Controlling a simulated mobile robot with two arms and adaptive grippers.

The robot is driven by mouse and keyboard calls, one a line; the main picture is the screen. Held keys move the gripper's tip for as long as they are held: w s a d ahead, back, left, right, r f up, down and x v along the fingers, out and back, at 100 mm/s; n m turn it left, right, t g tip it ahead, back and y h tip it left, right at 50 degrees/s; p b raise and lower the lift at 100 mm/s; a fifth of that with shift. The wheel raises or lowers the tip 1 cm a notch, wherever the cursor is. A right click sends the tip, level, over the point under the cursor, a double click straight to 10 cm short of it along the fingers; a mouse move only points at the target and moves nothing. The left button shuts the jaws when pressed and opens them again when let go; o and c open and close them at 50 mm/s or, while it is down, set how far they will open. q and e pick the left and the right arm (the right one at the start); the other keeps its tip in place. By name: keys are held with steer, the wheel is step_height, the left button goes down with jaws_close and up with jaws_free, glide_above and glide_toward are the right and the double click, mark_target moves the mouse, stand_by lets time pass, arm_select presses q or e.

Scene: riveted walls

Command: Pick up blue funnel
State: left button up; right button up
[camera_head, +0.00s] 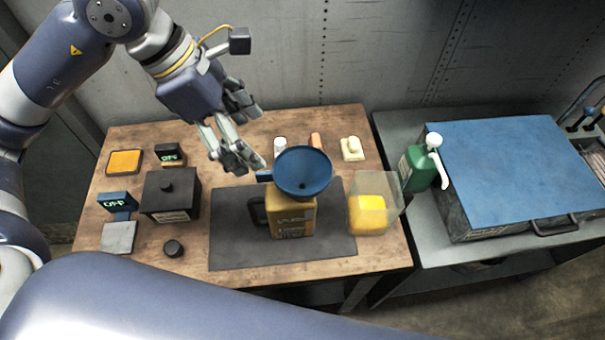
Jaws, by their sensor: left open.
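The blue funnel (303,171) sits upright on top of a yellow-brown jug (292,222) with a dark handle. The jug stands on a dark mat (230,243) on the wooden table. A small blue tab sticks out from the funnel's left side. My left gripper (253,137) is open and empty, up and to the left of the funnel, with its fingers pointing down and right. It looks apart from the funnel. The funnel's spout is hidden. No gripper of my right arm shows.
A clear container with yellow contents (372,210) stands right of the jug. A black box (170,195), small displays (117,202) and a dark knob (174,248) are at left. A green pump bottle (418,167) and a blue-topped case (515,170) stand on the right bench.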

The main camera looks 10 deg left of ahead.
arm_select(q)
steer(key=b, duration=0.4)
glide_toward(274, 180)
steer(key=f, duration=0.1)
steer(key=shift+w+d+f, duration=0.2)
steer(key=shift+w+f, duration=0.25)
steer(key=shift+f, duration=0.05)
steer(key=p+x, duration=0.1)
steer(key=x, duration=0.3)
steer(key=shift+d+f, duration=0.1)
steer(key=shift+f, duration=0.05)
steer(key=p+x, duration=0.2)
steer(key=x, duration=0.2)
steer(key=shift+s+f+p, duration=0.1)
steer(key=shift+f+p, duration=0.05)
steer(key=shift+p, duration=0.2)
steer(key=shift+d+f, duration=0.15)
steer(key=shift+f, duration=0.45)
jaws_close()
arm_select(e)
steer(key=shift+s+f, duration=0.1)
steer(key=shift+f, duration=0.5)
